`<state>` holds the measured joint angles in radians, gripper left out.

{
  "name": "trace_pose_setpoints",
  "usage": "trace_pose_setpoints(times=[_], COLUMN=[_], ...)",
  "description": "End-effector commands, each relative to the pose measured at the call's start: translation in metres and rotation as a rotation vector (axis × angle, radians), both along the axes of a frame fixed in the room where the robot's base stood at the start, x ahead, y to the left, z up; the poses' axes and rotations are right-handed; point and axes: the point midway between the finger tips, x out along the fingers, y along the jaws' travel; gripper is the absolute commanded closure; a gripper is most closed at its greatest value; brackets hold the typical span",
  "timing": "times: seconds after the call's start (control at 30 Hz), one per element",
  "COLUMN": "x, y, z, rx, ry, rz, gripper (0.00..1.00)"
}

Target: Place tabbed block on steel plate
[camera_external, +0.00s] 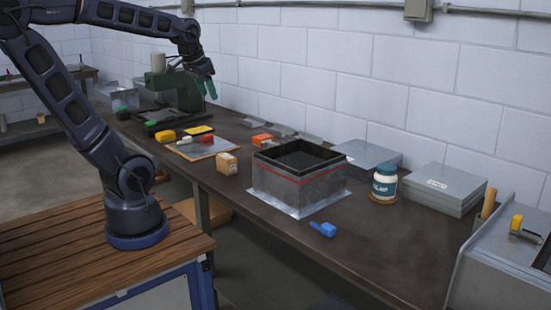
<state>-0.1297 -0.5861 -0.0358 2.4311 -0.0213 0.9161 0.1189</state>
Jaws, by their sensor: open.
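A small blue block with a tab-like end (323,229) lies on the workbench, in front of the duct box. A tan block with a marked face (227,163) stands left of the box. I cannot tell for certain which one is the tabbed block. A flat grey steel plate (367,156) lies behind the box, and a thicker grey stack (441,187) lies to its right. My gripper (208,88) is at the far end of the bench, above and near the green machine. Its teal fingers are open, with nothing visible between them. It is well away from the blue block.
A board (200,149) carries small coloured pieces. The green machine (175,95) stands at the far end. The bench's front right (385,250) is clear.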

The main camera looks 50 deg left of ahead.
Motion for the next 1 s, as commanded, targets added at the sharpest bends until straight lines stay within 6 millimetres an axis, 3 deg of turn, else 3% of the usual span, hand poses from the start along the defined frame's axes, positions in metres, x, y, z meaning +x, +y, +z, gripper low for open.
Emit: trace_pose_setpoints(times=[0.1,0.3,1.0], x=[-0.032,-0.061,-0.067], y=[-0.013,-0.022,-0.023], z=[-0.006,-0.016,-0.018], rx=[-0.017,-0.041,-0.044], ry=[-0.014,-0.022,-0.022], rz=[-0.003,0.003,0.005], gripper=[0.52,0.52,0.52])
